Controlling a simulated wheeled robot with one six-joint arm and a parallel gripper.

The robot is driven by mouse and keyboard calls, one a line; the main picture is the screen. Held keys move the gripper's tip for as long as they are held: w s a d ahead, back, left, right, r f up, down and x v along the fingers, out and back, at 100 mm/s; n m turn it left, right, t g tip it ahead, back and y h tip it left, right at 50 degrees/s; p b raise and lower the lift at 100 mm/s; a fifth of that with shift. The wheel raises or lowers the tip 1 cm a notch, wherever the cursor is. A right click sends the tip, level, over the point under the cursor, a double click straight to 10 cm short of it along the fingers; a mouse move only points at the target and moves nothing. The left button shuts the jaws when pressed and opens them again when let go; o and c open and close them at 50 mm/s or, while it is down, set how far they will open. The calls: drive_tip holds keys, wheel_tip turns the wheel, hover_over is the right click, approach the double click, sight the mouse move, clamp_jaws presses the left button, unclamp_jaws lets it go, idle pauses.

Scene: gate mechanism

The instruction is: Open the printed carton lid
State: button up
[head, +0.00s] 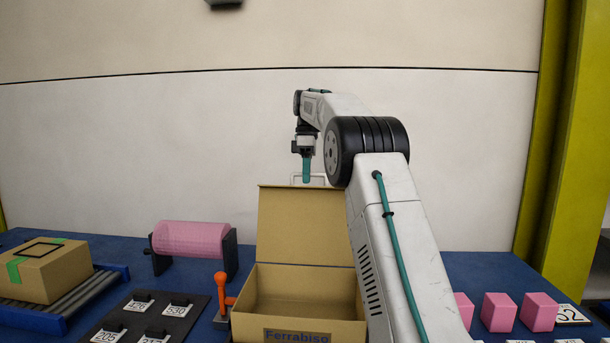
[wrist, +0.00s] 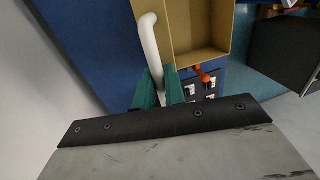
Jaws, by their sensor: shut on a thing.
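The printed carton (head: 285,310) stands on the blue table with "Ferrabiso" on its front, and its inside looks empty. Its lid (head: 300,225) stands raised at the back, roughly upright. A white handle (head: 323,176) is at the lid's top edge. My gripper (head: 307,178) is at that edge, its teal fingers shut on the handle. In the wrist view the white handle (wrist: 151,50) runs between the fingers, and the open carton (wrist: 205,58) lies beyond. My arm hides the carton's right side.
A taped box (head: 55,275) sits on a roller track at the left. A pink roller (head: 190,238) and an orange lever (head: 221,285) stand left of the carton. Numbered tags lie on a dark board (head: 190,315). Pink blocks (head: 499,312) stand at the right.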

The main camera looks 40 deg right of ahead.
drive_tip(key=shift+a+r, duration=0.1)
drive_tip(key=o, duration=0.7)
drive_tip(key=shift+s+a+v, duration=0.15)
drive_tip(key=shift+v, duration=0.75)
drive_tip(key=shift+s+a+v, duration=0.1)
drive_tip(key=shift+s+v, duration=0.05)
drive_tip(key=shift+v, duration=0.7)
drive_tip(key=s+a, duration=0.2)
drive_tip(key=s, duration=0.5)
drive_tip(key=s+a+r, duration=0.1)
drive_tip(key=s+a, duration=0.2)
drive_tip(key=s, duration=0.5)
drive_tip(key=shift+a+r, duration=0.25)
drive_tip(key=shift+a, duration=0.05)
